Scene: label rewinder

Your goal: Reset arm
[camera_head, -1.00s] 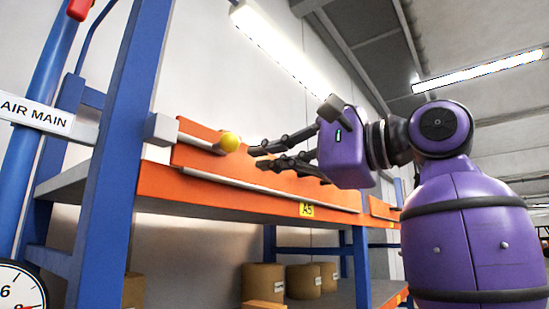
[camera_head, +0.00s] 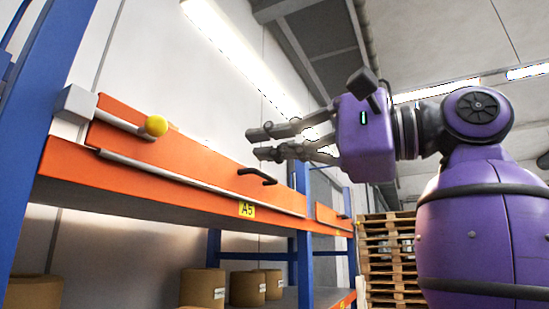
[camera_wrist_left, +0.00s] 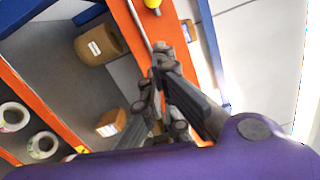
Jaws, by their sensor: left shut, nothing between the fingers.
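My left gripper (camera_head: 250,143) with its purple wrist hangs in the air in front of the orange shelf front. Its dark fingers point left, are shut and hold nothing. In the head view it stands right of and apart from a yellow ball knob (camera_head: 156,126) on a grey lever, above and in front of a black handle (camera_head: 258,175) on the orange panel. In the left wrist view the gripper (camera_wrist_left: 152,78) shows over the orange beam, with the yellow knob (camera_wrist_left: 152,4) at the top edge. My right gripper is not in view.
The blue upright (camera_head: 42,130) and orange beam (camera_head: 130,190) of the rack run along the left. Brown rolls (camera_head: 203,288) stand on the lower shelf. Stacked wooden pallets (camera_head: 388,262) stand behind my arm. The air right of the knob is clear.

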